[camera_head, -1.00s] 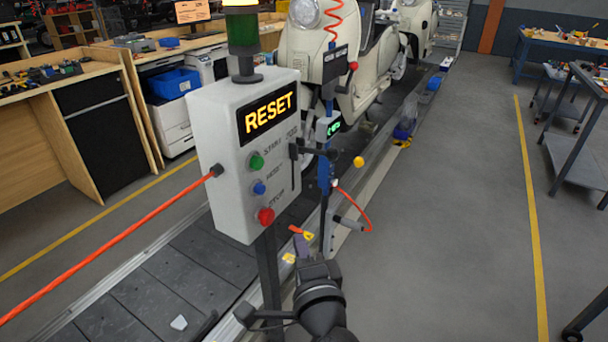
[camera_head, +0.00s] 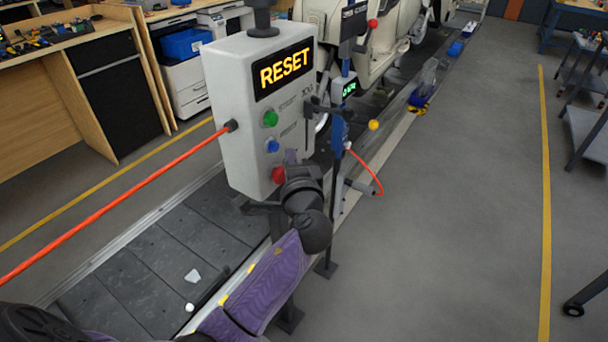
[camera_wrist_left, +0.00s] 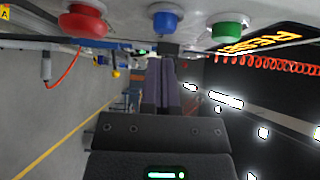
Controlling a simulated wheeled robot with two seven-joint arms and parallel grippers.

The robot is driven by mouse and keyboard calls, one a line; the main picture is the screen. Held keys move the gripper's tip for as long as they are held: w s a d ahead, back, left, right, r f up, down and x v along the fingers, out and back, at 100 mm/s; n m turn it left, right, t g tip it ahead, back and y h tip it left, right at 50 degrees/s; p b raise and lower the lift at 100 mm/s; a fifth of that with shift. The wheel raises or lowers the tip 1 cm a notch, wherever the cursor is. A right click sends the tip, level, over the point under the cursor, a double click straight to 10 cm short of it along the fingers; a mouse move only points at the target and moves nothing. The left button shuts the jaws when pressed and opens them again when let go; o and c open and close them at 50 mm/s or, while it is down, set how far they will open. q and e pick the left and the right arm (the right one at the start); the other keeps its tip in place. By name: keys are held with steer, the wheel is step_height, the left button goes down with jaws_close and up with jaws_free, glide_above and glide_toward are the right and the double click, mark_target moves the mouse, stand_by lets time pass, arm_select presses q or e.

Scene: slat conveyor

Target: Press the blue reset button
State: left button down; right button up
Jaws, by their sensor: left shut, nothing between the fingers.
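The grey control box (camera_head: 262,115) has a lit RESET display (camera_head: 286,69) and a column of green, blue and red buttons. The blue button (camera_head: 272,146) sits between the green button (camera_head: 270,118) and the red button (camera_head: 278,174). My left gripper (camera_head: 291,157) is shut and empty, just right of the blue button in the head view. My right gripper is not in view.
A black lever with a yellow knob (camera_head: 373,125) stands right of the box. An orange cable (camera_head: 110,193) runs from its left side. The slat conveyor (camera_head: 130,275) passes behind and carries cream scooters (camera_head: 380,50). Grey floor (camera_head: 450,230) is open at right.

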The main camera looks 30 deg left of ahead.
mark_target(275, 147)
arm_select(q)
steer(key=shift+a, duration=1)
steer(key=shift+a, duration=0.1)
